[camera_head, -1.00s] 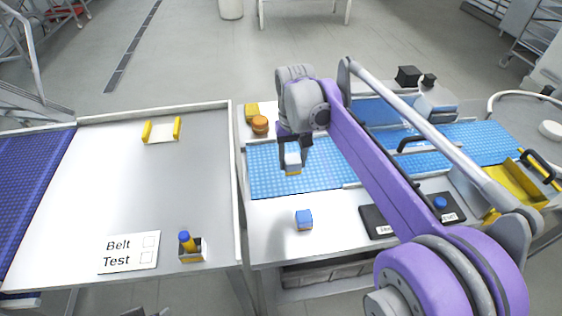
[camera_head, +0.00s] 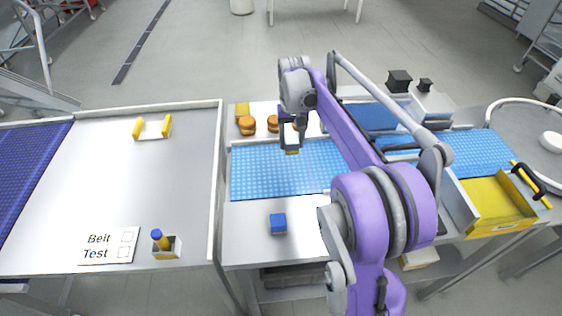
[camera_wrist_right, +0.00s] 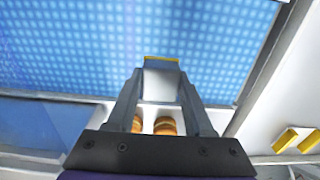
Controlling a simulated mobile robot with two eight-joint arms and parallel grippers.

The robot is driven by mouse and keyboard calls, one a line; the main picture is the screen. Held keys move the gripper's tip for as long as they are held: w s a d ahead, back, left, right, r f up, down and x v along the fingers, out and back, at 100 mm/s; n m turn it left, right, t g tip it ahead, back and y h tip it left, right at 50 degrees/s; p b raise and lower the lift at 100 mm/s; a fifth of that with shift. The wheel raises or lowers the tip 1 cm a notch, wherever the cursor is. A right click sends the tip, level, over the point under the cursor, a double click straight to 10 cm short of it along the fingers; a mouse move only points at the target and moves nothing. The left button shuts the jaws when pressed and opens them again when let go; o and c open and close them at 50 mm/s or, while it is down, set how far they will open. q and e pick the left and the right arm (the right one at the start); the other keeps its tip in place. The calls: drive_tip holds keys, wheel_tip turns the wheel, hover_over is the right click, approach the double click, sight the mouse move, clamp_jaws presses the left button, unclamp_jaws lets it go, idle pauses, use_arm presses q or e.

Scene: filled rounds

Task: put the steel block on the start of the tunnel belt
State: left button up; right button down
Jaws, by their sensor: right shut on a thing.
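The steel block (camera_wrist_right: 160,84), grey with a yellow edge, is held in my right gripper (camera_head: 291,140). In the right wrist view the fingers (camera_wrist_right: 160,100) are shut on its sides. In the head view the block (camera_head: 292,149) is over the blue tunnel belt (camera_head: 262,172), near the back edge of its left stretch. It looks held above the belt, but the gap is hard to tell. My right arm hides the belt's middle. My left gripper is out of view.
A yellow tray (camera_head: 492,200) is at right. The white table (camera_head: 130,190) at left has a raised rim. The belt's left end is clear.

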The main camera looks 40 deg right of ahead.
sight(291, 140)
wheel_tip(291, 140, down, 7)
drive_tip(key=shift+f, duration=0.15)
idle(0.4)
drive_tip(key=shift+f, duration=0.15)
drive_tip(key=shift+c, duration=1.4)
unclamp_jaws()
wheel_tip(291, 140, up, 12)
drive_tip(key=shift+r, duration=0.2)
drive_tip(key=shift+a, duration=0.1)
